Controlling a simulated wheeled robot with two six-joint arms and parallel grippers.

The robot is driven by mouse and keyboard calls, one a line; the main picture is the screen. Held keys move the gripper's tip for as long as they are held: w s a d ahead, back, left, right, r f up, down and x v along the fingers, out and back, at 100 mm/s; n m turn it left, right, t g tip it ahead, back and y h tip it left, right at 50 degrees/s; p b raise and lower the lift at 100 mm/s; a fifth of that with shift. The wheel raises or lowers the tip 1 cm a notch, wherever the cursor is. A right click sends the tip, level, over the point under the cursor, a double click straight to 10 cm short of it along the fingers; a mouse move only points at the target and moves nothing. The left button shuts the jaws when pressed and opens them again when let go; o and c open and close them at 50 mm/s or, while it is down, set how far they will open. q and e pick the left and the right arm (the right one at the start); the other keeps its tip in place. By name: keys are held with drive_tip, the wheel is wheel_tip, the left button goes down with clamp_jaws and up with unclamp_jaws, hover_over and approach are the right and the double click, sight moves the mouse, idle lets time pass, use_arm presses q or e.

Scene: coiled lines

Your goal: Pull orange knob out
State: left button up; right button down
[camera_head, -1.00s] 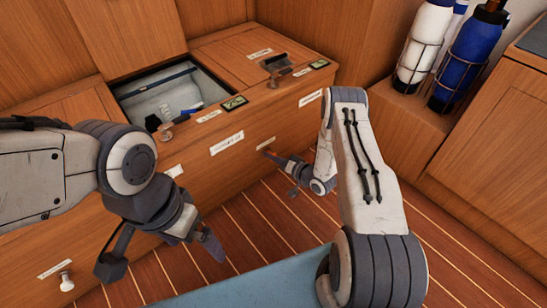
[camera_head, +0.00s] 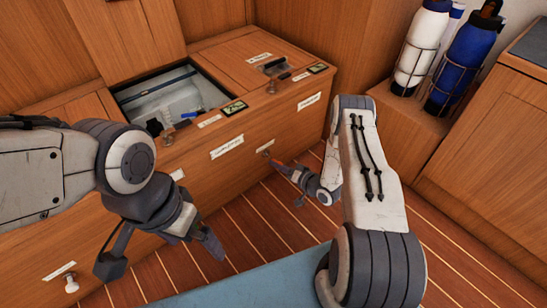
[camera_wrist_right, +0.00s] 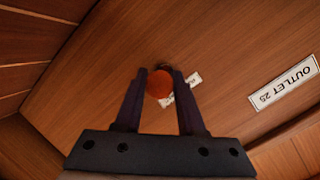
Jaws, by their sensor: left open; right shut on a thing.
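The orange knob (camera_wrist_right: 159,84) is a round ball between the fingertips of my right gripper in the right wrist view. It sits before the wooden cabinet front. My right gripper (camera_wrist_right: 160,88) is shut on it, a finger on each side. In the head view this gripper (camera_head: 281,167) is at the cabinet front, low and right of centre; the knob is too small there to make out clearly. How far the knob stands out from the panel I cannot tell. My left gripper (camera_head: 162,250) is open and empty, over the floor at the lower left.
The wooden cabinet (camera_head: 205,165) has an open bin (camera_head: 170,95) in its top. A white knob (camera_head: 71,285) is on its front at lower left. Racked bottles (camera_head: 462,60) stand at right. An "OUTLET 25" label (camera_wrist_right: 284,82) is near the right gripper. Striped floor lies clear between the arms.

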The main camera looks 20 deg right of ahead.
use_arm(q)
drive_tip(key=shift+r, duration=0.55)
use_arm(e)
drive_tip(key=shift+s+d+f, duration=0.1)
drive_tip(key=shift+s+d, duration=0.1)
drive_tip(key=shift+s, duration=0.3)
drive_tip(key=shift+s+d, duration=0.2)
drive_tip(key=shift+s, duration=0.25)
drive_tip(key=c, duration=0.5)
unclamp_jaws()
